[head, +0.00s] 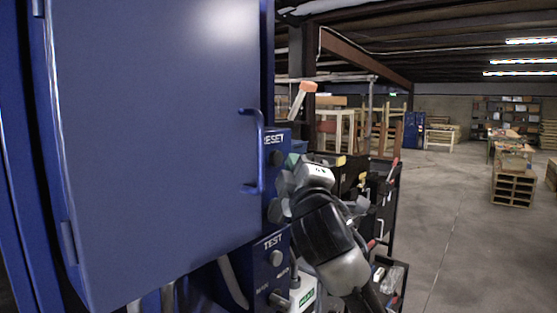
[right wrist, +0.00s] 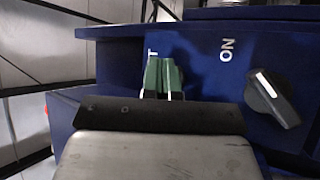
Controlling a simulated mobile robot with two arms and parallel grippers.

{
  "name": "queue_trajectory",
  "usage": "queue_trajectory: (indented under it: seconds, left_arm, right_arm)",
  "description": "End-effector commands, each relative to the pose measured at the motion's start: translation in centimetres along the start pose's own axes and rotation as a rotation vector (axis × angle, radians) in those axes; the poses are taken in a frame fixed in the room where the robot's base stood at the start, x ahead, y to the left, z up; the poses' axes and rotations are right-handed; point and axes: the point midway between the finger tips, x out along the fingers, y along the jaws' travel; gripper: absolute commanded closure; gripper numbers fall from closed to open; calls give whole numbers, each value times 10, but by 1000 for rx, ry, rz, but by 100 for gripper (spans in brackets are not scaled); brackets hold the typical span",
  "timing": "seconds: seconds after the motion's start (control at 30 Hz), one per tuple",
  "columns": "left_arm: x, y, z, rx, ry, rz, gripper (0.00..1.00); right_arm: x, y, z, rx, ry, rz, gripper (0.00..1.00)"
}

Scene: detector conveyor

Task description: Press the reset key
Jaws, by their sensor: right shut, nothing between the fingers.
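The blue panel (head: 281,133) marked RESET stands just right of the large blue door. A round grey key (head: 276,157) shows under the RESET label in the head view. My right gripper (head: 285,186) is at this panel, a little below and right of that key. In the right wrist view its green fingertips (right wrist: 163,78) are shut together, with nothing between them. They point at the blue panel face and cover part of it beside a letter T. The key is hidden there, and I cannot tell whether the fingertips touch it. My left gripper is not in view.
A black rotary switch (right wrist: 272,98) marked ON sits right of the fingertips. The blue door (head: 150,140) with its bar handle (head: 259,150) stands close on the left. A TEST panel (head: 262,272) with knobs is lower. Open floor (head: 460,220) lies to the right.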

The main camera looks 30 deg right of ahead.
Motion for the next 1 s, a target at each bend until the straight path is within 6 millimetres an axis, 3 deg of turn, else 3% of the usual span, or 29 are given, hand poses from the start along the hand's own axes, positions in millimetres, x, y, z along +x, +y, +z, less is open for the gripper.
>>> queue_trajectory:
  seconds: [1.0]
  left_arm:
    - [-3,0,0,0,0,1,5]
  right_arm:
    - [6,-4,-5,0,1,0,100]
